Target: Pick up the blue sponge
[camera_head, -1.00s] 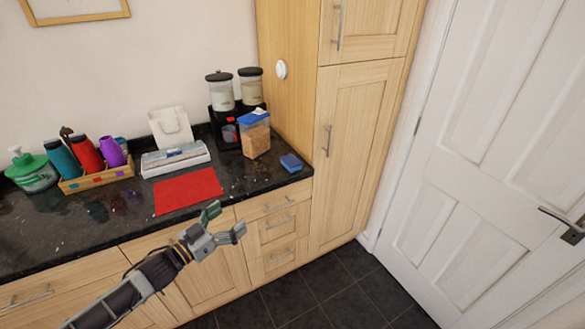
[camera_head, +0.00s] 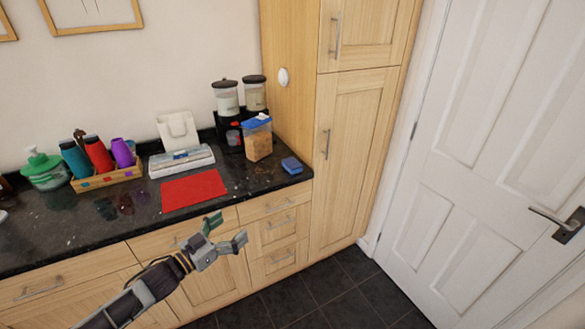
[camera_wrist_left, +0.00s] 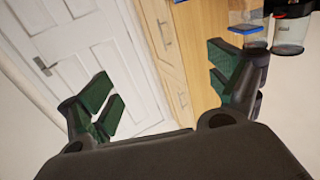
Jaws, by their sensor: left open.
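The blue sponge (camera_head: 292,165) lies on the dark granite counter (camera_head: 262,178), near its right end beside the tall wooden cabinet. My left gripper (camera_head: 226,232) is open and empty. It is in front of the counter's front edge, to the left of the sponge and nearer to me, clearly apart from it. In the left wrist view its two green-padded fingers (camera_wrist_left: 160,95) are spread with nothing between them. A blue sliver at the top edge of that view may be the sponge; I cannot tell. My right gripper is not in view.
A clear container with a blue lid (camera_head: 258,140) stands left of the sponge, with a double dispenser (camera_head: 228,98) behind. A red mat (camera_head: 193,190), a white box (camera_head: 182,162) and a crate of bottles (camera_head: 108,178) are further left. The tall cabinet (camera_head: 350,160) bounds the right.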

